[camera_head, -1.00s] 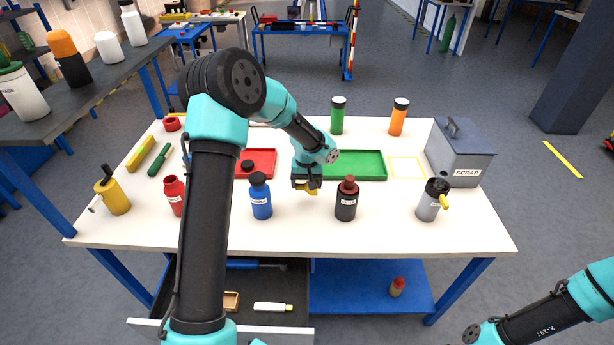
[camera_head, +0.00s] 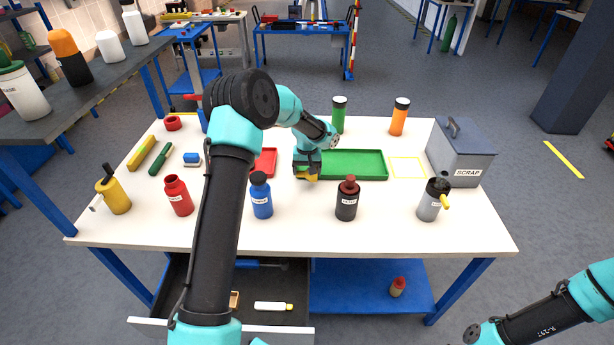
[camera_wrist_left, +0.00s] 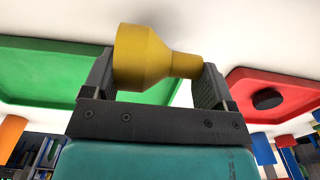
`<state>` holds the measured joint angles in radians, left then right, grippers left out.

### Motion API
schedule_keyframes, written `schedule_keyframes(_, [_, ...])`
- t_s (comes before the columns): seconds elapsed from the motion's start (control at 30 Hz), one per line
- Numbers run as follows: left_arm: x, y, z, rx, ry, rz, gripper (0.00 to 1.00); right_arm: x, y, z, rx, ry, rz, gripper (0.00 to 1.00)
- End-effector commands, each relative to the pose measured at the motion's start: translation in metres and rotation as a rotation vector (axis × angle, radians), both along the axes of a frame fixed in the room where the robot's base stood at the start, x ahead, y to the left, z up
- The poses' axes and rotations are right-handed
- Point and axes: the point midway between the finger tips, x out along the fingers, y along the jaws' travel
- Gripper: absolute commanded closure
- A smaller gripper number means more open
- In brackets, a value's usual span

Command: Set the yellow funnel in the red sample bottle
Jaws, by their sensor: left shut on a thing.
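The yellow funnel (camera_head: 311,178) is in my left gripper (camera_head: 308,171), above the table at the left end of the green tray. In the left wrist view the funnel (camera_wrist_left: 150,58) lies crosswise between the two jaws (camera_wrist_left: 155,85), wide end to the left and narrow spout to the right. The red sample bottle (camera_head: 179,196) stands upright at the table's front left, with no cap seen on it. It is well to the left of the gripper, beyond my left forearm. My right arm shows at the lower right, its gripper out of frame.
A blue bottle (camera_head: 261,196), a dark brown bottle (camera_head: 347,199) and a grey bottle (camera_head: 433,201) stand along the front. A yellow can (camera_head: 115,193) is left of the red bottle. A black cap (camera_wrist_left: 267,98) lies in the red tray (camera_wrist_left: 298,82). The green tray (camera_head: 372,165) is empty.

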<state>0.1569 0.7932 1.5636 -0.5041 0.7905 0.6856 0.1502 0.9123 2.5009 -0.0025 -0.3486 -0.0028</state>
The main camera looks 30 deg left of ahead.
Motion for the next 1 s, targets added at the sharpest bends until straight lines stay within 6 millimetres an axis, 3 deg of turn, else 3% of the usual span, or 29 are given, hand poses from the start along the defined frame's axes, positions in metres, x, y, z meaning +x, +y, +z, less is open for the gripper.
schedule_keyframes(0.1, [-0.001,0.0,-0.02,-0.001,0.005,0.001,0.44,0.0,0.0,0.0,0.0,0.0,0.0,0.08])
schedule_keyframes(0.2, [-0.001,0.0,-0.027,-0.001,0.002,0.001,0.44,0.0,0.0,0.0,0.0,0.0,0.0,0.08])
schedule_keyframes(0.63, [-0.001,0.0,-0.031,-0.001,0.002,0.0,0.44,0.0,0.0,0.0,0.0,0.0,0.0,0.08])
schedule_keyframes(0.67, [-0.001,0.0,-0.031,0.0,0.001,0.0,0.18,0.0,0.0,0.0,0.0,0.0,0.0,0.08])
schedule_keyframes(0.87, [-0.001,0.0,-0.031,-0.001,0.002,0.0,0.0,0.0,0.0,0.0,0.0,0.0,0.0,0.08])
schedule_keyframes(1.0, [-0.001,0.0,-0.031,0.0,0.001,0.0,0.0,0.0,0.0,0.0,0.0,0.0,0.0,0.08])
